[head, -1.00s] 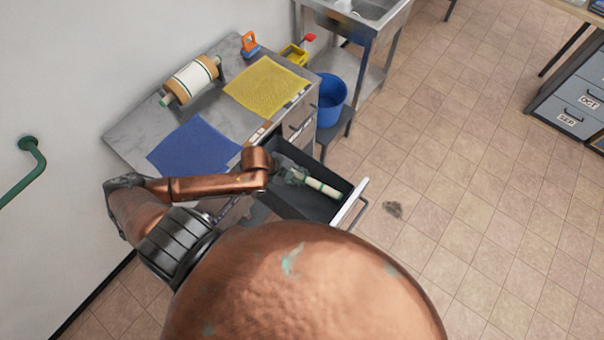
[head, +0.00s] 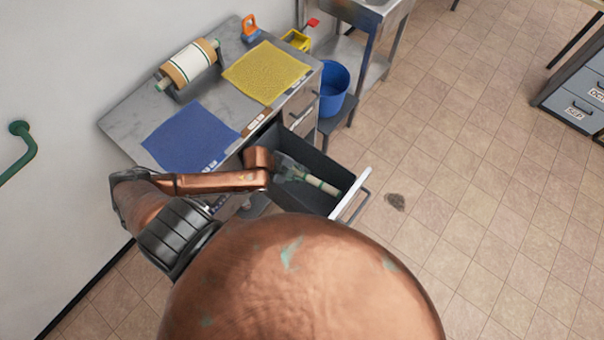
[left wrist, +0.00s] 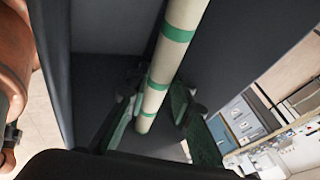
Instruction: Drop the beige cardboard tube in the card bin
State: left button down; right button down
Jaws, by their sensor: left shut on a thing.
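The beige cardboard tube (head: 322,185) has green bands and shows within the outline of an open dark drawer (head: 265,200). My left gripper (head: 302,175) is shut on the tube near its inner end. In the left wrist view the tube (left wrist: 182,22) runs between the green fingers (left wrist: 155,102), with the dark drawer walls on both sides. I cannot tell whether the tube touches the drawer bottom. No container is clearly marked as the card bin. My right gripper is not in view.
A grey counter (head: 225,60) carries a blue mat (head: 190,138), a yellow mat (head: 266,72) and a large banded roller (head: 188,65). A blue bucket (head: 332,88) stands beyond the drawer.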

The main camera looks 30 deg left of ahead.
pick_arm(q)
jog(key=c, duration=1.6)
grip_release()
jog(key=shift+r, duration=0.1)
jog(key=v, duration=1.2)
